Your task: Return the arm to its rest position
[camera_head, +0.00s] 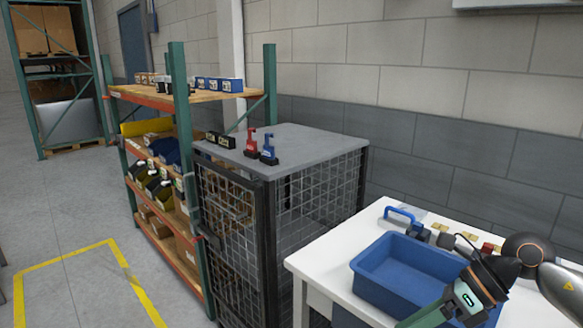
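My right arm comes in at the lower right over the white table (345,238). Its dark wrist with an orange ring ends in a dark and green gripper body (466,296) over the near right part of a blue bin (398,262). A green part reaches down-left from it toward the bottom edge. I cannot make out two fingertips, so I cannot tell whether it is open or holds anything. My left arm and gripper are not in view.
A blue-handled item (399,215) and several small parts lie behind the bin. A wire cage (322,190) with red (251,143) and blue (269,149) items on top stands left of the table. A stocked shelf (165,205) is beyond. Floor at left is clear.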

